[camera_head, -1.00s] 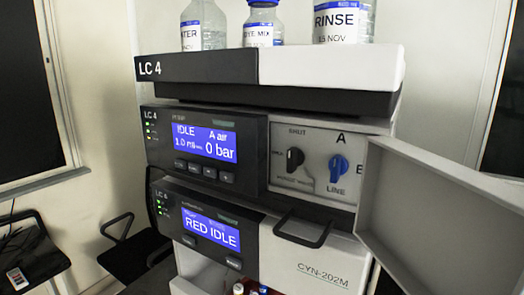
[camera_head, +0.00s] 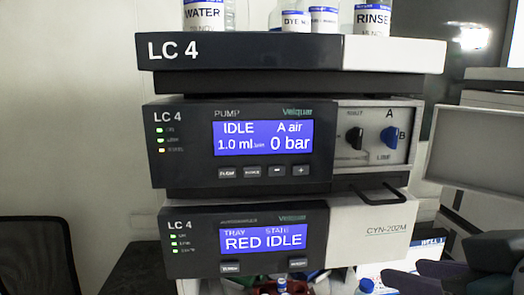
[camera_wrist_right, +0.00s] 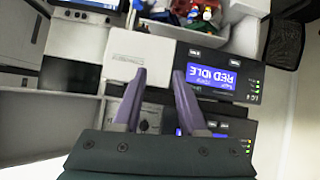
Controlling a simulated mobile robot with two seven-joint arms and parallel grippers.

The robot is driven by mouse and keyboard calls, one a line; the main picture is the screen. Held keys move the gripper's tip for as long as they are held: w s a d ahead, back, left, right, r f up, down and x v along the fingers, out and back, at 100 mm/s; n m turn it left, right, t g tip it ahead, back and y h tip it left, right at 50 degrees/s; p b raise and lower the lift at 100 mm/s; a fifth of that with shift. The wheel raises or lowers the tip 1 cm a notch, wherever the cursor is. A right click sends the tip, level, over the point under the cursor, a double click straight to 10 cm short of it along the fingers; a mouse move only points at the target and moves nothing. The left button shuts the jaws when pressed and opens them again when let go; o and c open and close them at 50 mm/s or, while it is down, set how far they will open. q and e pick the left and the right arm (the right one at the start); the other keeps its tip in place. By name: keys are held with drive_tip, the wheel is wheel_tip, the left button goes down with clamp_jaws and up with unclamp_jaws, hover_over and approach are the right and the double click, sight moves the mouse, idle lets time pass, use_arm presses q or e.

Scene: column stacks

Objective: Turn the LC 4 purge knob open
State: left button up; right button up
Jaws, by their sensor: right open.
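The LC 4 pump module (camera_head: 230,182) has a light knob panel at its right end. A black knob (camera_head: 355,138) sits there under a small label that reads SHUT. To its right is a blue knob (camera_head: 389,138) marked A, B and LINE. My right gripper (camera_head: 420,274) is at the lower right of the head view, below the panel and apart from both knobs. In the right wrist view, which shows the stack upside down, its purple fingers (camera_wrist_right: 158,74) are spread with nothing between them. A knob (camera_wrist_right: 144,125) shows between them, partly hidden. My left gripper is not in view.
An open panel door (camera_head: 475,150) stands out at the right of the knobs. A black handle (camera_head: 382,194) juts out just below them. Bottles (camera_head: 372,18) stand on the top tray (camera_head: 395,53). The autosampler module (camera_head: 370,232) is below, with vials (camera_head: 282,284) under it.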

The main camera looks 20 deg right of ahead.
sight(360, 135)
drive_tip(key=w+d+r+m+t+h+b, duration=0.1)
drive_tip(key=w+r+t, duration=0.2)
drive_tip(key=r, duration=0.2)
drive_tip(key=w+d+r+t+h+b, duration=0.1)
drive_tip(key=w+r+t, duration=0.1)
drive_tip(key=r+t, duration=0.25)
drive_tip(key=shift+g, duration=0.45)
drive_tip(key=p+x, duration=0.1)
drive_tip(key=x, duration=0.1)
drive_tip(key=p+x, duration=0.1)
drive_tip(key=x, duration=0.2)
drive_tip(key=r+p+x, duration=0.1)
drive_tip(key=p+x, duration=0.1)
drive_tip(key=x, duration=0.1)
drive_tip(key=shift+w+a+r, duration=0.15)
drive_tip(key=shift+w+a, duration=0.05)
drive_tip(key=shift+a, duration=0.05)
drive_tip(key=shift+w+d+f+p, duration=0.1)
drive_tip(key=shift+w+p, duration=0.1)
drive_tip(key=shift+w, duration=0.15)
drive_tip(key=shift+w+d+f+p, duration=0.1)
drive_tip(key=shift+w+p, duration=0.05)
drive_tip(key=shift+w, duration=0.25)
drive_tip(key=c, duration=0.6)
clamp_jaws()
